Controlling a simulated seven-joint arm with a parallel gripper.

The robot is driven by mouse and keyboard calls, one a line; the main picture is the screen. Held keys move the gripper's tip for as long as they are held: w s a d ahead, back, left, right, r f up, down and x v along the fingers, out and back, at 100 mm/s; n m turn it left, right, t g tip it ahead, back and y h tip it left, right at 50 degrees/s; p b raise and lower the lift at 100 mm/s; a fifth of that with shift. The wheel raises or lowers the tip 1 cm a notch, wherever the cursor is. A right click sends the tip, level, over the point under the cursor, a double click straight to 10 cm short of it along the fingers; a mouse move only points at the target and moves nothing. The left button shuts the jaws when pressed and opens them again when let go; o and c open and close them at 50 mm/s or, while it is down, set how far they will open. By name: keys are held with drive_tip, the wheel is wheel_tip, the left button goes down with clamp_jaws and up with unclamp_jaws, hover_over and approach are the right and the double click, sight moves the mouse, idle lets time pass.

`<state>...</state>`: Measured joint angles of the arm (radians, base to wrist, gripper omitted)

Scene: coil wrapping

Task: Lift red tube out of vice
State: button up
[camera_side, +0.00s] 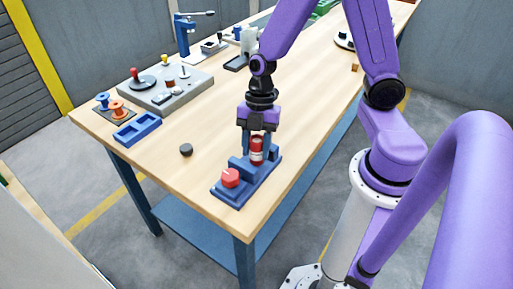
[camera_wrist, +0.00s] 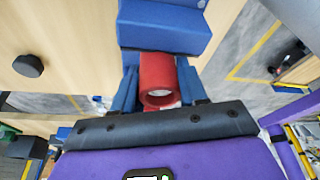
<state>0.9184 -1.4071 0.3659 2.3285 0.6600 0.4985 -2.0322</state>
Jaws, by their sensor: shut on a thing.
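My gripper (camera_side: 257,151) points down and is shut on the tube, one finger on each side. In the wrist view the tube (camera_wrist: 158,72) lies between the two blue fingers (camera_wrist: 158,88), its open, hollow end facing the camera. The blue vice (camera_wrist: 163,25) shows just beyond it. Whether the tube's lower end still touches the vice jaws is hidden by the fingers and vice.
A red knob (camera_side: 230,177) is on the vice's near end, by the table's front corner. A dark round puck (camera_side: 186,149) lies left of the vice. A blue tray (camera_side: 137,129), spools (camera_side: 118,108) and a grey fixture board (camera_side: 160,90) stand farther left. Bare wood lies between.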

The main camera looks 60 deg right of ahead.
sight(256, 142)
wheel_tip(256, 142, up, 10)
drive_tip(key=shift+f, duration=0.1)
idle(0.4)
idle(0.4)
